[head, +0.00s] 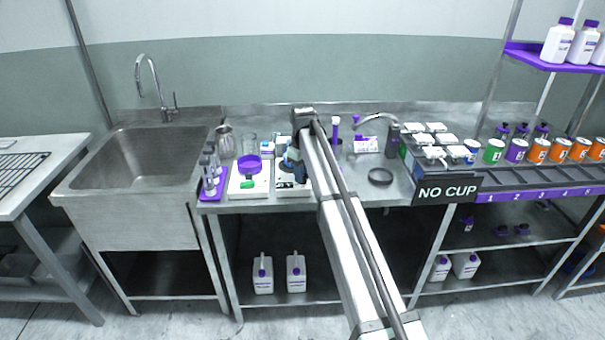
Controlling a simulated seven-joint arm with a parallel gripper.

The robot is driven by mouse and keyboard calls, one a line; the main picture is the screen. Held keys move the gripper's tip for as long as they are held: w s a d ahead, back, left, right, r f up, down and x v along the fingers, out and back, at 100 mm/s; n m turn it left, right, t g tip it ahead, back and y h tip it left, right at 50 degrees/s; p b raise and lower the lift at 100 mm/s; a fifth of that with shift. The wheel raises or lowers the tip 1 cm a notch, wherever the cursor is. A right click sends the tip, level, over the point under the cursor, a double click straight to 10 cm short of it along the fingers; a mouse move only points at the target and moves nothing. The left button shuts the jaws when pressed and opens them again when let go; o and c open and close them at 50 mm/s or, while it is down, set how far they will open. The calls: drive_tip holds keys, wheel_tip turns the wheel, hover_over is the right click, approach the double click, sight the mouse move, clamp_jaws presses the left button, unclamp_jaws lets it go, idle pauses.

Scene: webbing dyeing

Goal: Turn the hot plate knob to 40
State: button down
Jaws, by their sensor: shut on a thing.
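The hot plate (284,193) looks to be the white, flat device on the steel counter, partly covered by my arm. Dark details show on its front face; the knob and its number marks are too small and hidden to read. My gripper (292,172) hangs from the arm's end, low over the front of this device. Its jaws are shut and appear to be on the knob, though the contact itself is hard to see.
Left of the hot plate, a white device with a green display (248,184) bears a purple bowl (249,163). Bottles stand in a purple tray (213,193) further left, near the sink (150,160). A black ring (380,176) and a faucet (392,138) are to the right.

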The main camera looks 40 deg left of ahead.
drive_tip(key=shift+m, duration=0.3)
drive_tip(key=m, duration=1.1)
idle(0.6)
drive_tip(key=c, duration=0.9)
unclamp_jaws()
wheel_tip(320, 180, up, 14)
drive_tip(key=shift+f, duration=0.2)
idle(0.3)
